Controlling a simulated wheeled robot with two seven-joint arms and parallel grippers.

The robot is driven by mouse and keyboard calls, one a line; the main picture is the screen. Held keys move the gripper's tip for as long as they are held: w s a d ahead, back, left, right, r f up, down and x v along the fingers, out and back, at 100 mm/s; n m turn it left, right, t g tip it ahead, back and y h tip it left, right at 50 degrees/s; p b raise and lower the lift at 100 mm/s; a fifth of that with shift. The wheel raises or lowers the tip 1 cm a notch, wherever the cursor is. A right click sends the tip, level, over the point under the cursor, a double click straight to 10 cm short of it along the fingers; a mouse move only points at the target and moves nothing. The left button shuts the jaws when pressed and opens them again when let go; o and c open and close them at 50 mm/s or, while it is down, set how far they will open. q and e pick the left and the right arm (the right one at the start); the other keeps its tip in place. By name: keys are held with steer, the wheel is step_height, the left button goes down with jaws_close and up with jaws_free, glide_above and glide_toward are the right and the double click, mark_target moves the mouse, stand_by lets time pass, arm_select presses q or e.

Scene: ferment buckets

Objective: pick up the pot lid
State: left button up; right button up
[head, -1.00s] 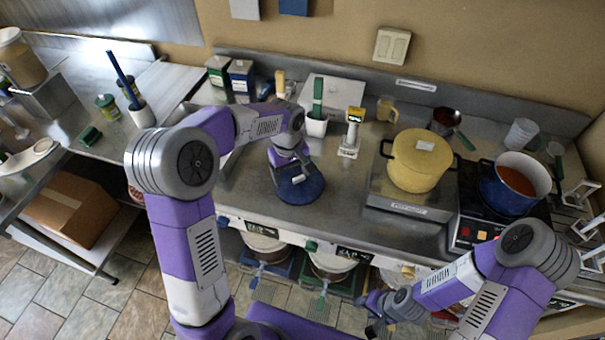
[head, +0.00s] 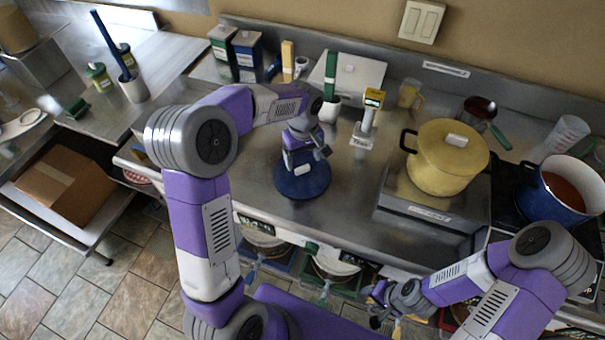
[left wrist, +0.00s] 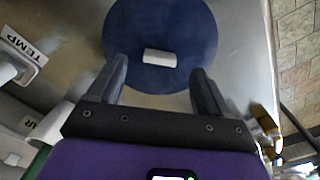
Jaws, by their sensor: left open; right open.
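The pot lid is a round dark-blue disc (head: 302,186) with a white bar handle, lying on the steel counter. In the left wrist view the lid (left wrist: 160,30) fills the upper middle, its handle in line with the gap between my fingers. My left gripper (head: 318,153) is open and empty, just above the lid; it also shows in the left wrist view (left wrist: 160,72) with its fingers apart. The handle is not between the finger pads. The blue pot (head: 562,190) stands uncovered at the right with orange-red liquid in it. My right gripper (head: 378,306) is low in front of the counter, away from the lid.
A yellow lidded pot (head: 445,165) stands on a raised steel plate right of the lid. A labelled yellow-topped device (head: 367,118) and a white holder with a green-handled tool (head: 330,100) stand behind it. Bare counter (head: 350,200) lies right of the lid.

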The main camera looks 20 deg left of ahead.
mark_target(302, 168)
arm_select(q)
steer(key=shift+w+a+f+b, duration=0.15)
steer(key=shift+f+b, duration=0.35)
steer(key=shift+f, duration=1.95)
